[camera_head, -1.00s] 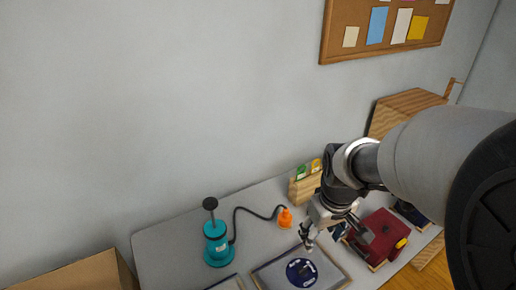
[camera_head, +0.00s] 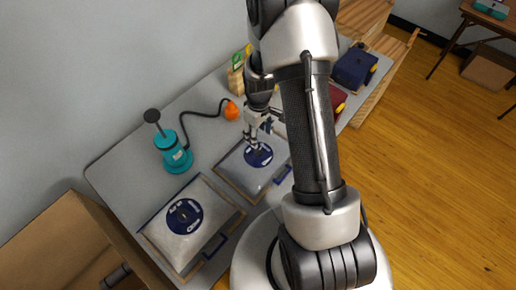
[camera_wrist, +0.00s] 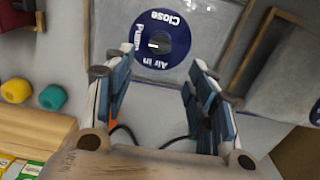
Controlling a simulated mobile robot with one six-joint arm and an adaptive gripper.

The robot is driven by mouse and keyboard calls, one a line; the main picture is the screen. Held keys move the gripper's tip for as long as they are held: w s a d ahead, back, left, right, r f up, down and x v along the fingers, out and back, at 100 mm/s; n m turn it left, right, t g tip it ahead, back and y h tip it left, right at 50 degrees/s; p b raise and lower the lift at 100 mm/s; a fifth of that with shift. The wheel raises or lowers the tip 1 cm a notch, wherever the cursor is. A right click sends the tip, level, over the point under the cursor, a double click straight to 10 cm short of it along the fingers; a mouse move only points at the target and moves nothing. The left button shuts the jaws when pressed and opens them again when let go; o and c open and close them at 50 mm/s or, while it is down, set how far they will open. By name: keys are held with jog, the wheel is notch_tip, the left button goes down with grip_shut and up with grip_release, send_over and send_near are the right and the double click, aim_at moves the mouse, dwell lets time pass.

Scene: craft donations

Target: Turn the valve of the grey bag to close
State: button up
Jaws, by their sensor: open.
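A grey bag (camera_head: 236,170) lies flat in a frame on the table, with a round dark blue valve (camera_head: 259,155) on top. The wrist view shows the valve (camera_wrist: 177,28) labelled Close, Pump and Air in, with a small pale mark near its centre. My gripper (camera_head: 258,134) is above this valve, pointing down. In the wrist view my gripper (camera_wrist: 160,68) is open and empty, with the valve just beyond its fingertips. A second, paler grey bag (camera_head: 207,225) with a similar blue valve (camera_head: 184,216) lies nearer the front left. Contact with the valve cannot be told.
A teal pump (camera_head: 173,152) stands behind the bags, its black hose leading to an orange nozzle (camera_head: 232,111). A wooden block with coloured tags (camera_head: 236,75) stands at the back. A navy bag (camera_head: 355,67) and a partly hidden red bag (camera_head: 339,101) lie right. A cardboard box (camera_head: 60,245) is front left.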

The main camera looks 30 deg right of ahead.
aim_at(259, 151)
notch_tip(259, 151, down, 10)
jog(key=shift+f+b, duration=0.1)
jog(key=shift+b, duration=0.9)
jog(key=c, duration=1.1)
